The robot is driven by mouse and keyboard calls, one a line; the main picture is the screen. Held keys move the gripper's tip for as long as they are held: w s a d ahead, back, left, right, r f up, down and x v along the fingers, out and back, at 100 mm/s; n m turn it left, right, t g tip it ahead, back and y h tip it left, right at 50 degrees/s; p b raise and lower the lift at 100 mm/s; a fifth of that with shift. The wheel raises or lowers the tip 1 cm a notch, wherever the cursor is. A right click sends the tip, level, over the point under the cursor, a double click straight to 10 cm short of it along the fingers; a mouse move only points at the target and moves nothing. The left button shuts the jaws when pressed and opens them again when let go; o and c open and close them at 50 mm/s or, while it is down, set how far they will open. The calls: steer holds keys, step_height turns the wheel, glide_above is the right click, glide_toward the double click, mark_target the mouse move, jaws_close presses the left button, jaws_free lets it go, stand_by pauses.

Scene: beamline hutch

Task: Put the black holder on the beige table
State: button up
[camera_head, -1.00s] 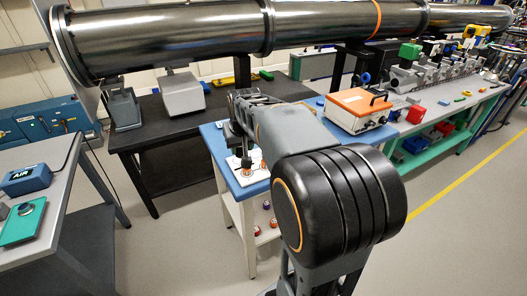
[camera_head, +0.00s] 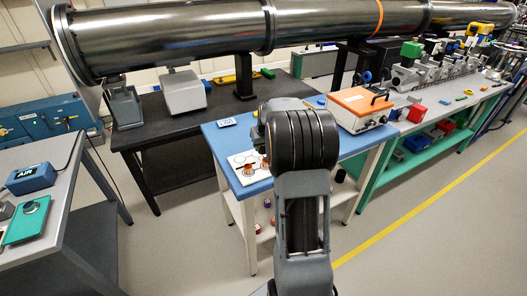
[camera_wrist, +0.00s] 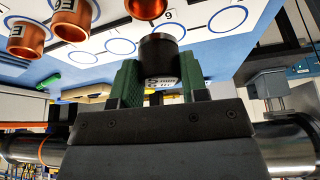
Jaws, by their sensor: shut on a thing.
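My gripper (camera_wrist: 160,82) is shut on the black holder (camera_wrist: 158,56), a short dark cylinder with white print, held between green finger pads in the wrist view. In the head view my own arm hides the gripper and holder almost wholly. A white board (camera_head: 240,162) with printed rings lies on a blue-topped table (camera_head: 217,140) with cream legs. Copper-coloured holders (camera_head: 249,170) stand on the board; they also show in the wrist view (camera_wrist: 30,36). The held holder looks clear of the board. I see no plainly beige tabletop.
An orange-topped box (camera_head: 360,105) stands on the right of the blue table. A dark table (camera_head: 160,130) stands behind, below a big steel pipe (camera_head: 170,38). A grey bench (camera_head: 62,185) is at left, a green-framed bench (camera_head: 437,108) at right. Small items sit on the lower shelf.

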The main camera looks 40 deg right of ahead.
mark_target(264, 151)
steer(key=shift+w+d+f, duration=0.1)
steer(key=shift+f, duration=0.8)
steer(key=shift+w+d+f, duration=0.1)
steer(key=shift+f, duration=0.8)
steer(key=shift+s+f, duration=0.1)
steer(key=o, duration=1)
